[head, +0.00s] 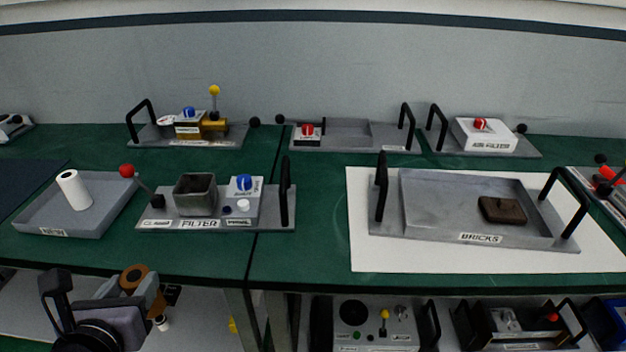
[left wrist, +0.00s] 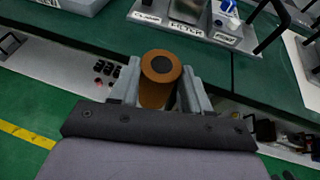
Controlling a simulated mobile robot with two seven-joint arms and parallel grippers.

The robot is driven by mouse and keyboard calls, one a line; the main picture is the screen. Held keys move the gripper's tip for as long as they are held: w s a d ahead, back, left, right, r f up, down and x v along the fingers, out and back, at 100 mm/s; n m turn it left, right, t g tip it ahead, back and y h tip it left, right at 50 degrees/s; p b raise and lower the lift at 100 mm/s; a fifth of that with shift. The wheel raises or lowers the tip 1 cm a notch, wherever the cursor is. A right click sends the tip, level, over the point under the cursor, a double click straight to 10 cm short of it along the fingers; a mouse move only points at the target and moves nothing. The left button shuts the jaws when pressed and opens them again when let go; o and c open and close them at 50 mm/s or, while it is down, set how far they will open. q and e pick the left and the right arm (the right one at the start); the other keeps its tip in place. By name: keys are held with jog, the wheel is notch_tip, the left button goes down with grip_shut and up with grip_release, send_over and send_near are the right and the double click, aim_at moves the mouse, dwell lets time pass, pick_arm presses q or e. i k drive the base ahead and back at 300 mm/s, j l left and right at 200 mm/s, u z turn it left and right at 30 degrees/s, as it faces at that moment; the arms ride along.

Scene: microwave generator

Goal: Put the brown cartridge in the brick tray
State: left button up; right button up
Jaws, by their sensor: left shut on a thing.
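The brown cartridge (left wrist: 160,72) is a short brown cylinder with a dark round centre on its end. My left gripper (left wrist: 160,88) is shut on it, with a grey finger on each side. In the head view the cartridge (head: 134,277) and left gripper (head: 145,290) are at the lower left, in front of the bench's front edge. The brick tray (head: 420,220) is a grey tray labelled BRICKS with black handles, on a white sheet at the right. A dark brown block (head: 502,210) lies in its right part. My right gripper is not in view.
A grey tray with a white cylinder (head: 74,190) stands at the left. The filter station (head: 215,222) with a red-knobbed lever stands between it and the brick tray. More stations line the back, including one labelled AIR FILTER (head: 485,136). A lower shelf holds other devices (head: 375,325).

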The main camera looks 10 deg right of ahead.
aim_at(470, 218)
jog(key=l, duration=0.5)
jog(key=k+l+u, duration=0.1)
jog(key=l, duration=0.4)
jog(key=k+l, duration=0.1)
jog(key=l, duration=0.4)
jog(key=k+l+u, duration=0.1)
jog(key=l, duration=0.4)
